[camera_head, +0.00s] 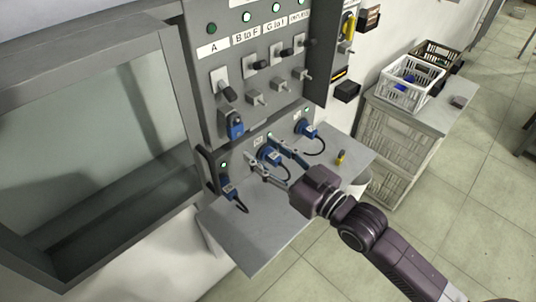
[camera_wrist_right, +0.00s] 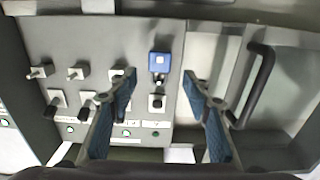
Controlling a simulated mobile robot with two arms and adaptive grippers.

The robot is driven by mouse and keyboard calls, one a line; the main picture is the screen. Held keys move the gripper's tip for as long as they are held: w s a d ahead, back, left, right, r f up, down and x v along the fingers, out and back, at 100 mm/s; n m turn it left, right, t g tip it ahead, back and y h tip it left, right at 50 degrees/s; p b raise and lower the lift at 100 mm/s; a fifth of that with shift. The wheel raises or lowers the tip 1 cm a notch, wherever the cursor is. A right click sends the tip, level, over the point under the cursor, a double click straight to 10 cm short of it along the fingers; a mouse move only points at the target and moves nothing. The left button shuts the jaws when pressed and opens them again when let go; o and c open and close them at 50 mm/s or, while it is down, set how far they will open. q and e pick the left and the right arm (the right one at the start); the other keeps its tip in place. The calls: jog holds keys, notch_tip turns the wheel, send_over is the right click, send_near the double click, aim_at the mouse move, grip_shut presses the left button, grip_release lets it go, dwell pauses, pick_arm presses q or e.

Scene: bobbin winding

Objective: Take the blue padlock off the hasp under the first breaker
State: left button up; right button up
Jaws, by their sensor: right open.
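The blue padlock (camera_head: 235,124) hangs on the panel under the first breaker (camera_head: 221,84), below the label A. In the right wrist view the picture is turned over, so the padlock (camera_wrist_right: 160,62) shows above that breaker's lever (camera_wrist_right: 157,102). My right gripper (camera_head: 262,157) is open and empty, in front of the lower panel, below and to the right of the padlock in the head view. In the wrist view the padlock appears between the two spread fingers (camera_wrist_right: 159,78), apart from them. The hasp is mostly hidden behind the padlock. My left gripper is not in view.
Blue plugs with black cables, such as the left one (camera_head: 228,188), sit low on the panel above a grey shelf (camera_head: 255,240). A yellow item (camera_head: 341,157) stands on the shelf. A white basket (camera_head: 408,84) stands on a side cabinet.

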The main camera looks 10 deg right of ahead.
aim_at(238, 128)
jog(key=x, duration=0.6)
jog(key=shift+w+a+b, duration=0.1)
jog(key=shift+w+b, duration=0.05)
jog(key=shift+b, duration=0.2)
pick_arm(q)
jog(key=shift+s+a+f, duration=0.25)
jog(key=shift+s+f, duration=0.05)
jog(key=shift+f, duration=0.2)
pick_arm(e)
jog(key=shift+x, duration=1)
jog(key=c, duration=1.2)
jog(key=shift+p, duration=0.3)
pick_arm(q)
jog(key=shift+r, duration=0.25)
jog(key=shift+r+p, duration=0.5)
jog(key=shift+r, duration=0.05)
pick_arm(e)
jog(key=shift+r, duration=0.6)
